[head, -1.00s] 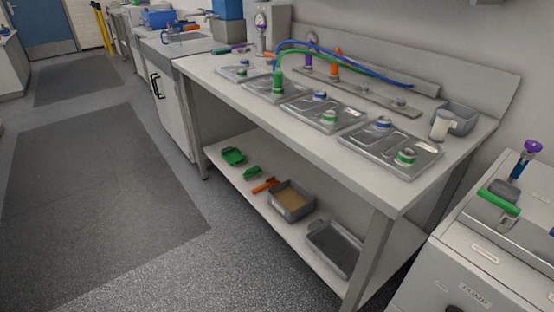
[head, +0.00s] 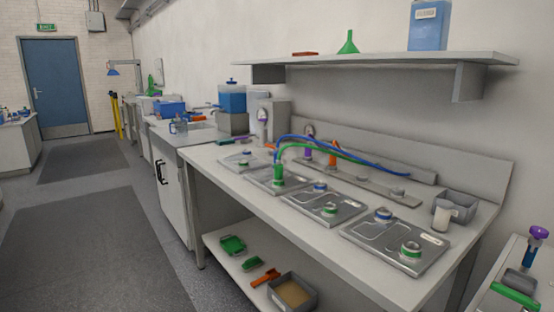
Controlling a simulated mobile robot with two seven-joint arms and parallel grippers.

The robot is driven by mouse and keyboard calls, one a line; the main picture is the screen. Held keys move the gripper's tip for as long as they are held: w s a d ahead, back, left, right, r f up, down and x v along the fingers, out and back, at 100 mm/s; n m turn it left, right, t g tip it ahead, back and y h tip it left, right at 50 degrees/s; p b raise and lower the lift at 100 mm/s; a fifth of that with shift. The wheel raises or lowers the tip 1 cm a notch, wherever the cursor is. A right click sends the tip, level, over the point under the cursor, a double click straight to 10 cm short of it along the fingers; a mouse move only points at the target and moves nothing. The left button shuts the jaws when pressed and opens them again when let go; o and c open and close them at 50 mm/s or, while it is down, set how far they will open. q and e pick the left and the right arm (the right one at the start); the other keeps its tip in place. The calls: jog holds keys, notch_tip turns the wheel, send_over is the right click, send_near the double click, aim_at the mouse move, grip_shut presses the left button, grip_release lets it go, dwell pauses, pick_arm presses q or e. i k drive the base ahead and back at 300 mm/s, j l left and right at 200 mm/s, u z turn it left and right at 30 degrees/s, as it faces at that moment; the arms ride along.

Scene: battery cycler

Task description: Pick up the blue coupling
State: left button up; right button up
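A blue hose (head: 350,154) arches over the bench beside a green hose. Its left end comes down close behind an upright green coupling (head: 278,174) on the second metal plate; its right end reaches the grey rail at the back. I cannot clearly make out a blue coupling at either end. Blue-ringed ports show on other plates, at the front right (head: 383,214) and in the middle (head: 320,187). Neither of my grippers is in view.
The bench (head: 222,176) carries several metal plates, a grey bin (head: 457,206) and a white cup (head: 441,219). A wall shelf (head: 380,60) overhangs the back. Trays and tools lie on the lower shelf. Floor with dark mats (head: 95,245) is open at left.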

aim_at(275, 152)
jog(key=z, duration=0.3)
jog(key=i+j+z, duration=0.15)
jog(key=j+z, duration=0.35)
jog(key=i+j+z, duration=0.1)
jog(key=j+z, duration=0.95)
jog(key=j, duration=0.35)
jog(key=k+j, duration=0.15)
jog(key=j, duration=0.25)
jog(key=k+j+z, duration=0.15)
jog(key=j, duration=0.7)
jog(key=k+j+z, duration=0.15)
jog(key=j, duration=0.25)
